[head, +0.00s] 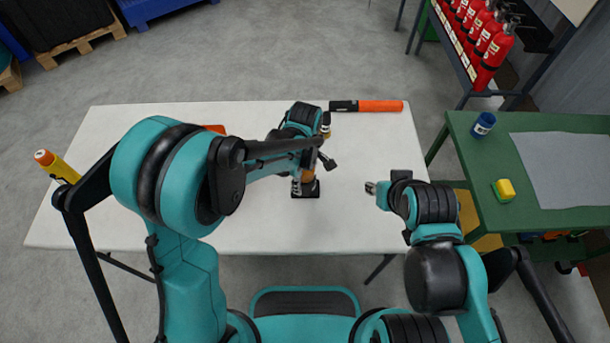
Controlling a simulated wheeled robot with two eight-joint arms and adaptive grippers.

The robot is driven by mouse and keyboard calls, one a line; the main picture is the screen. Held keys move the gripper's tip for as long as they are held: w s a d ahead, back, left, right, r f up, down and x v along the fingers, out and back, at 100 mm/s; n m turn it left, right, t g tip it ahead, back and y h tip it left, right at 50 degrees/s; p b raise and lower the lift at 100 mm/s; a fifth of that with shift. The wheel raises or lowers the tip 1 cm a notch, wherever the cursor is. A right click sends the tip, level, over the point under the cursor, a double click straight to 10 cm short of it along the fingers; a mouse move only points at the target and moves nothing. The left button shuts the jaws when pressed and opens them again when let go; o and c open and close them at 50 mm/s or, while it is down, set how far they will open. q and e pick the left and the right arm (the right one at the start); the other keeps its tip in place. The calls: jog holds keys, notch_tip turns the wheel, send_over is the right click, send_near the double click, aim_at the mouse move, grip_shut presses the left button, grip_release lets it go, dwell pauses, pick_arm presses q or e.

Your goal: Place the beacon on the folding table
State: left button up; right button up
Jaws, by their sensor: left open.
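The beacon (306,188), with a black base and an amber upper part, stands on the white folding table (350,225) near its middle. My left gripper (318,158) is open just above and behind the beacon, with its arm reaching across from the left. The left arm and gripper hide the beacon's upper part, and I cannot tell whether a finger touches it. My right gripper (372,187) is over the right part of the table, apart from the beacon. Its fingertips are too small to judge.
An orange-and-black flashlight (380,106) lies at the table's back edge. A yellow one (57,166) is at the left edge. A green table (468,150) at right holds a blue cup (483,125) and a yellow block (503,190). Red extinguishers (495,48) stand beyond.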

pick_arm(q)
jog(key=shift+r, duration=0.3)
notch_tip(320, 180, up, 12)
jog(key=p, duration=0.4)
jog(key=shift+f+p, duration=0.1)
jog(key=shift+p, duration=0.3)
jog(key=s+a+r+m+t, duration=0.3)
jog(key=s+a+m, duration=0.3)
jog(key=a, duration=0.3)
jog(key=s+a+r+m+t, duration=0.4)
jog(key=s+a+m, duration=0.2)
jog(key=a, duration=0.3)
jog(key=shift+r+m, duration=0.3)
